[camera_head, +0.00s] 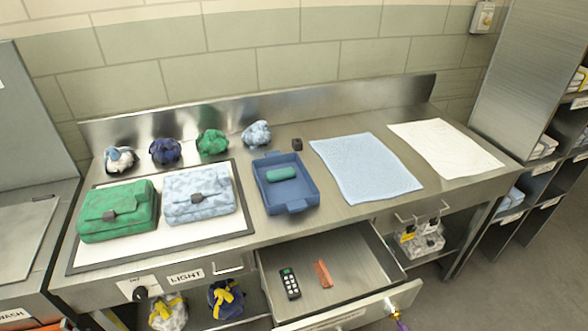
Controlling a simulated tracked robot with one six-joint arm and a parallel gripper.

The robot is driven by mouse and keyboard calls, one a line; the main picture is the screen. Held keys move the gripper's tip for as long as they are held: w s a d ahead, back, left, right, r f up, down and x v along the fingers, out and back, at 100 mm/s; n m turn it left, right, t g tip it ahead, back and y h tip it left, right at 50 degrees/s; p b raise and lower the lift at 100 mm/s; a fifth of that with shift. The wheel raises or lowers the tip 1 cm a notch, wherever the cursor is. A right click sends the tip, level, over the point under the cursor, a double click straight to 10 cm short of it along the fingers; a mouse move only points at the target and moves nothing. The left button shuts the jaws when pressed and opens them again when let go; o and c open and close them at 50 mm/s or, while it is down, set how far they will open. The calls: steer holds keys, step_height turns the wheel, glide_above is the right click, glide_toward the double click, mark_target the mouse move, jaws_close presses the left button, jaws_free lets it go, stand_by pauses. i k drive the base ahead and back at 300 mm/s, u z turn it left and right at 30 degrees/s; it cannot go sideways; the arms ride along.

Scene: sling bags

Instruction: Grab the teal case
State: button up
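The teal case (282,174) is a small, rounded, oblong shape. It lies inside a blue tray (291,207) near the middle of the steel counter, towards the tray's far side. Nothing covers it in this view.
A green bag (118,210) and a pale blue bag (199,194) lie on a white, dark-edged board left of the tray. Several crumpled bundles and a small dark cube (297,144) stand behind. A blue cloth (365,168) lies right. An open drawer (340,265) juts out below, holding a remote (289,283).

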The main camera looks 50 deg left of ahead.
mark_target(283, 174)
steer(key=i, duration=2.7)
steer(key=u, duration=2.55)
